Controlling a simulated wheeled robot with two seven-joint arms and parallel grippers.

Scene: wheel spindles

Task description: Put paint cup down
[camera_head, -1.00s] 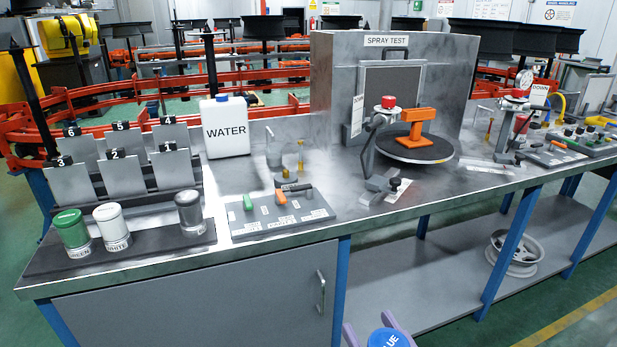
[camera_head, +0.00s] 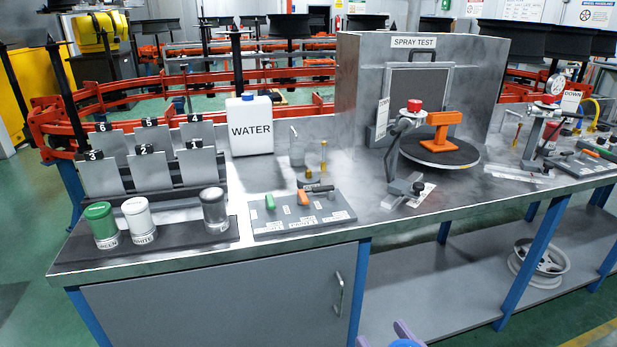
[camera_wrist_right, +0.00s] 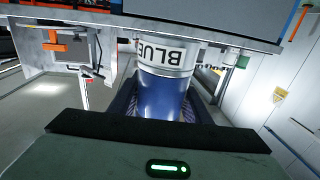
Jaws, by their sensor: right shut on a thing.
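My right gripper (camera_head: 390,338) shows at the bottom edge of the head view, mostly cut off. It is shut on the blue paint cup (camera_head: 404,343), of which only a sliver shows there. In the right wrist view the cup (camera_wrist_right: 166,90) has a white label reading BLUE and sits between the fingers, in front of the bench edge. A green cup (camera_head: 101,226), a white cup (camera_head: 140,221) and a dark grey cup (camera_head: 214,210) stand on a dark tray (camera_head: 75,252) at the bench's left end. My left gripper is not in view.
Several numbered panels (camera_head: 148,172) stand behind the cups. A white WATER jug (camera_head: 250,127), a lever board (camera_head: 335,214) and the SPRAY TEST booth (camera_head: 350,80) are on the bench (camera_head: 260,253). A wheel (camera_head: 540,262) lies on the lower shelf.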

